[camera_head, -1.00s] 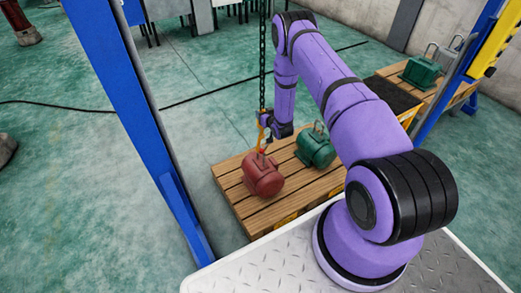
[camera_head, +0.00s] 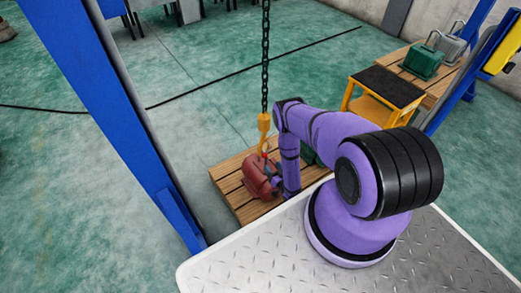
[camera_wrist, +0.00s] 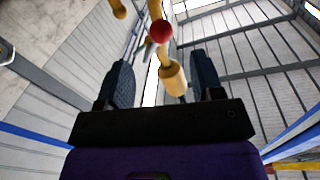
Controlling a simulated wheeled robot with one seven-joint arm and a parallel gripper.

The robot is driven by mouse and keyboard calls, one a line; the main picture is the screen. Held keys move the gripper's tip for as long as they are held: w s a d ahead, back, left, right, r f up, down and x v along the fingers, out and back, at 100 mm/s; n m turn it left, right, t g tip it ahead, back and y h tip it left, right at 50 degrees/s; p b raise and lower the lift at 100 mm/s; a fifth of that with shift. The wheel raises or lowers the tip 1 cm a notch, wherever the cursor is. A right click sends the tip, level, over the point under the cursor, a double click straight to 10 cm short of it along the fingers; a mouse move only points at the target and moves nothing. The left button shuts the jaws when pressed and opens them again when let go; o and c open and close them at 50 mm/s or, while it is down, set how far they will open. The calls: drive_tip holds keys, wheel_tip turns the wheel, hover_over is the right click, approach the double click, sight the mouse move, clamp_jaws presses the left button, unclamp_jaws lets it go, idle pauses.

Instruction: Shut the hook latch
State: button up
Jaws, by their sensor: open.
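The yellow-orange hook (camera_head: 264,124) hangs from a dark chain just above the red motor (camera_head: 258,176), which sits on a wooden pallet. In the head view my gripper (camera_head: 277,183) is low beside the motor, and its fingers are too small to make out. In the wrist view, which looks upward, my gripper (camera_wrist: 160,68) is open, with one dark finger on each side. Between and beyond the fingers are an orange block-like piece (camera_wrist: 172,80) and a red ball-shaped tip (camera_wrist: 160,32), seemingly parts of the hook. I cannot tell the latch's position or any finger contact.
The wooden pallet (camera_head: 229,186) also holds a green part (camera_head: 308,155), mostly hidden behind my arm. A yellow stand with a black top (camera_head: 390,84) is at the right. Another pallet beyond it carries a green case (camera_head: 423,62). A blue post (camera_head: 120,110) rises at the left.

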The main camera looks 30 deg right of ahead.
sight(265, 156)
drive_tip(key=w, duration=1)
drive_tip(key=shift+w+d, duration=0.2)
drive_tip(key=shift+d, duration=0.2)
drive_tip(key=shift+c, duration=0.4)
